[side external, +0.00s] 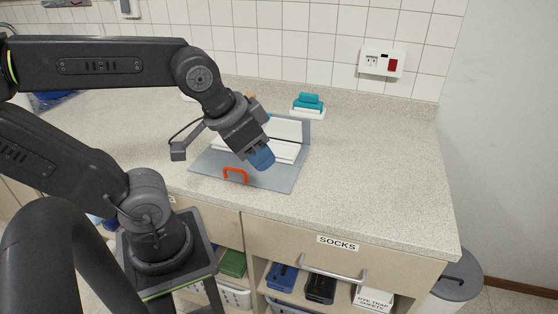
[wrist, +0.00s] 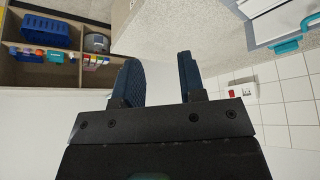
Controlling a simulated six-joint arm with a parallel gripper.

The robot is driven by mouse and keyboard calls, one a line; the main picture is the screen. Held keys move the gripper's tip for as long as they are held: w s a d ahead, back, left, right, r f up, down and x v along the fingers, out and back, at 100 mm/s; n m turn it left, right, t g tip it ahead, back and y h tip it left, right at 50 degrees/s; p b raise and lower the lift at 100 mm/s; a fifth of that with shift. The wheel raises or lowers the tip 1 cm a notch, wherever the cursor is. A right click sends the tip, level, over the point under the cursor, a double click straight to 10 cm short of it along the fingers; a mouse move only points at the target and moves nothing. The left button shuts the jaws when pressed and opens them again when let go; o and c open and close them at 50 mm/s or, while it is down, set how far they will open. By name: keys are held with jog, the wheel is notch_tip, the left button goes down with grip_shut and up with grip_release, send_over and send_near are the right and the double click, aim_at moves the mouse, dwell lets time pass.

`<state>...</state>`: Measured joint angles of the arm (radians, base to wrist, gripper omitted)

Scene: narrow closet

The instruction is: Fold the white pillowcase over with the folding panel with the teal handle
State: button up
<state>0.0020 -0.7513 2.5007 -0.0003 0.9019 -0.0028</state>
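The grey folding board (side external: 205,165) lies on the counter, with an orange handle (side external: 235,175) at its front edge. The white pillowcase (side external: 286,130) lies flat on the board, partly hidden by my arm; it also shows at the upper right of the wrist view (wrist: 272,22). The teal handle (wrist: 310,20) shows at the right edge of the wrist view; in the side view, only a small teal bit (side external: 268,117) shows behind my gripper. My gripper (side external: 262,156) is above the board, its blue fingers pointing down; the wrist view (wrist: 160,80) shows them apart with nothing between.
An outlet plate (side external: 382,62) is on the wall. The counter right of the board is clear. Below it are a SOCKS drawer (side external: 345,255) and shelves with bins (side external: 283,277).

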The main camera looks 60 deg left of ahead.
jog(key=shift+c, duration=0.5)
